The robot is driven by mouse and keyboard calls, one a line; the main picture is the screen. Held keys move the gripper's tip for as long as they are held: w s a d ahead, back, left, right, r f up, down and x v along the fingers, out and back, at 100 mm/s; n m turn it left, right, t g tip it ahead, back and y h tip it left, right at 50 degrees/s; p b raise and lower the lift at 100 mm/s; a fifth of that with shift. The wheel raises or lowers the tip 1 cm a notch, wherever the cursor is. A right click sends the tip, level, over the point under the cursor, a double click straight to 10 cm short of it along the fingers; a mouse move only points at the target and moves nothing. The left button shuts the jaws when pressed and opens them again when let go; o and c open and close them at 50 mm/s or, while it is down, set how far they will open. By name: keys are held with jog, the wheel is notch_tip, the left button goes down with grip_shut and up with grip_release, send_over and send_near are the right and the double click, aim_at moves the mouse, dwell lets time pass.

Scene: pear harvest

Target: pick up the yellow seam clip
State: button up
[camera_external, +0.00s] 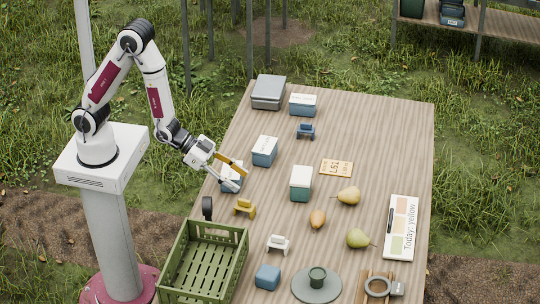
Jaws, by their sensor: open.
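The yellow seam clip (244,207) stands on the wooden table near its left edge, just behind the green crate. My gripper (239,180) is open above the left part of the table, behind the yellow clip and apart from it. One finger looks yellow-orange and the other pale grey. Nothing shows clearly held between them. A blue box with a white lid (231,175) is partly hidden behind the fingers. Similar clips stand elsewhere: a blue one (305,131) farther back and a white one (277,244) nearer the front.
The green slatted crate (240,262) is at the front left, with a dark upright roll (207,208) by it. The table between the yellow clip and the orange-yellow fruit (317,219) is clear.

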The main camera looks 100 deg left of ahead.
aim_at(251, 207)
jog(key=shift+t, duration=0.5)
jog(key=f, duration=0.3)
jog(key=d+f, duration=0.1)
jog(key=f, duration=0.1)
jog(key=shift+s+d+f+t+h, duration=0.1)
jog(key=shift+s+f+t+h, duration=0.05)
jog(key=shift+f, duration=0.35)
jog(key=shift+s+d+f+t+h, duration=0.1)
jog(key=shift+f+t+h, duration=0.05)
jog(key=shift+f, duration=0.3)
jog(key=shift+w, duration=0.1)
jog(key=shift+x, duration=1.1)
jog(key=shift+x, duration=2.55)
jog(key=shift+d+f, duration=0.1)
jog(key=c, duration=1.1)
